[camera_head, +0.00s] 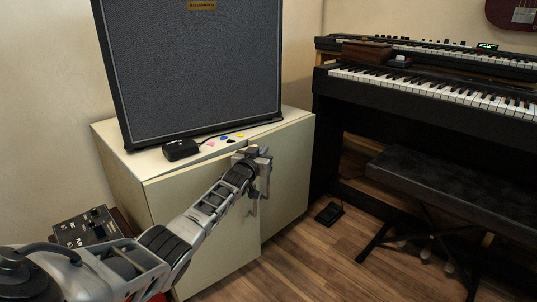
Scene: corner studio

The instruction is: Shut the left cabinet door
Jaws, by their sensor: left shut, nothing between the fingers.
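A cream cabinet (115,165) with two doors stands against the wall. A small handle (253,208) shows near that free edge. My left gripper (263,168) is shut and empty in front of the upper part of the seam between the doors. I cannot tell whether it touches the left door. My left forearm hides part of that door. My right gripper is not in view.
A large speaker (195,65) and a small black box (180,150) stand on the cabinet. A keyboard stand (330,110) and a black bench (430,175) are on the right. A small pedal (329,213) lies on the wooden floor beside the cabinet.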

